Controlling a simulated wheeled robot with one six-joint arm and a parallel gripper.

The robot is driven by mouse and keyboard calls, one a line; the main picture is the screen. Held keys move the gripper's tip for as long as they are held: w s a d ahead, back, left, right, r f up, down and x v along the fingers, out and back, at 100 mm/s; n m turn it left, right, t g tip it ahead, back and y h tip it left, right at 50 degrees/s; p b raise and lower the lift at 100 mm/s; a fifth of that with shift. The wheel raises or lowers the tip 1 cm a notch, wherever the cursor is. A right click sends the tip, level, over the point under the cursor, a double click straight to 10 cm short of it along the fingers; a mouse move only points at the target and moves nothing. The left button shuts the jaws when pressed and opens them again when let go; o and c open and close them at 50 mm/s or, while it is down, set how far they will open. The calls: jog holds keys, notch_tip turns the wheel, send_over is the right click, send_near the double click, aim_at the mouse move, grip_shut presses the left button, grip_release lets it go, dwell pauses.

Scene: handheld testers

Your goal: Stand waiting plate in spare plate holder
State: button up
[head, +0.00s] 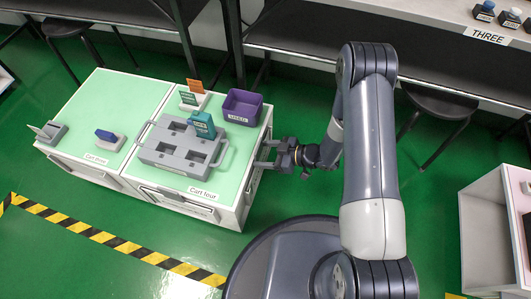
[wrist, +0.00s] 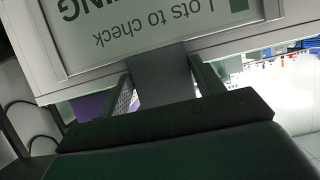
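My gripper (head: 284,155) is beside the right end of Cart four. In the wrist view its two fingers (wrist: 165,85) stand either side of a grey tab and appear to press on it. Past the tab is a white framed panel (wrist: 235,28) with upside-down text, "Lots to check" and large letters ending in "ING"; I take it as the waiting plate. In the head view I cannot make out its face. No holder is clearly marked as the spare one; a white stand (head: 187,107) on Cart four holds small green and orange plates.
Cart four (head: 232,185) carries a grey tray (head: 165,152) with handles, a teal tester (head: 201,124) and a purple bin (head: 242,107). The cart to its left (head: 85,115) holds small devices. Stools and dark benches stand behind. Green floor is open in front, with striped tape.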

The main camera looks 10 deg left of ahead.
jog(key=o, duration=0.4)
jog(key=shift+o, duration=0.2)
jog(key=shift+r, duration=0.25)
jog(key=p+v, duration=0.4)
jog(key=v, duration=0.7)
jog(key=shift+d, duration=0.45)
